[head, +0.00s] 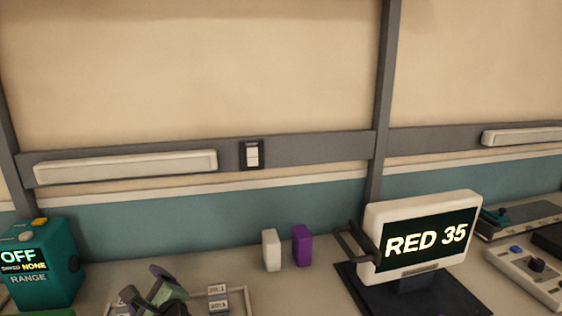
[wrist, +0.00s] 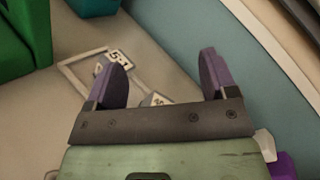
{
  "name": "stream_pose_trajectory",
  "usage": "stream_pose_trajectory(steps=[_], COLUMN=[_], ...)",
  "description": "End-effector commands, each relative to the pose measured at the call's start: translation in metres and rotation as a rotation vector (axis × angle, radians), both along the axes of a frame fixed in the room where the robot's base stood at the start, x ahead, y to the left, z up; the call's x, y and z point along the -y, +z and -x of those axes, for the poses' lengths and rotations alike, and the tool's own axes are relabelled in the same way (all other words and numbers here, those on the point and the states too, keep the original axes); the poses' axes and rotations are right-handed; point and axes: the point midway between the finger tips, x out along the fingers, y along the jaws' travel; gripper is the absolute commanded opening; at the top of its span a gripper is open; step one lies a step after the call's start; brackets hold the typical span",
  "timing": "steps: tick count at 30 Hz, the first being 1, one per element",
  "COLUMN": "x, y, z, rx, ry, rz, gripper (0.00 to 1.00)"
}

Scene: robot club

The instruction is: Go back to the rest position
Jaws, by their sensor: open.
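My gripper (head: 163,287) shows at the bottom left of the head view, low over the bench and right of the teal box. In the wrist view my gripper (wrist: 160,72) has its two purple fingers spread wide apart, with nothing between them but the bench, a thin pale frame (wrist: 72,72) and small label cards. Most of my arm is out of the head view.
A teal box (head: 50,284) reading OFF and RANGE stands left. A white block (head: 271,250) and a purple block (head: 302,246) stand right of my gripper. A screen (head: 425,238) reading RED 35 stands further right. A wall switch (head: 252,154) is above.

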Motion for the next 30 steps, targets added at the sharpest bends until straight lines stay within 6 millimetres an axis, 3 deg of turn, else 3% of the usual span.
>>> stream_pose_trajectory(steps=[1, 5, 8, 11, 12, 15, 18, 22, 30], x=[0.013, 0.056, 0.117, 0.209, 0.249, 0.34, 0.407, 0.451, 0.46], y=[0.026, 0.054, 0.076, 0.094, 0.098, 0.111, 0.126, 0.135, 0.133], z=[-0.009, -0.031, -0.048, -0.056, -0.053, -0.035, -0.011, 0.011, 0.016], rx=[0.055, 0.229, 0.354, 0.404, 0.393, 0.31, 0.202, 0.109, 0.087], ry=[0.019, 0.117, 0.244, 0.453, 0.553, 0.803, 1.014, 1.173, 1.21], rz=[0.083, 0.406, 0.757, 1.16, 1.297, 1.539, 1.652, 1.69, 1.694], gripper=[0.79, 0.79, 0.79, 0.79, 0.79, 0.79, 0.79, 0.79, 0.79])
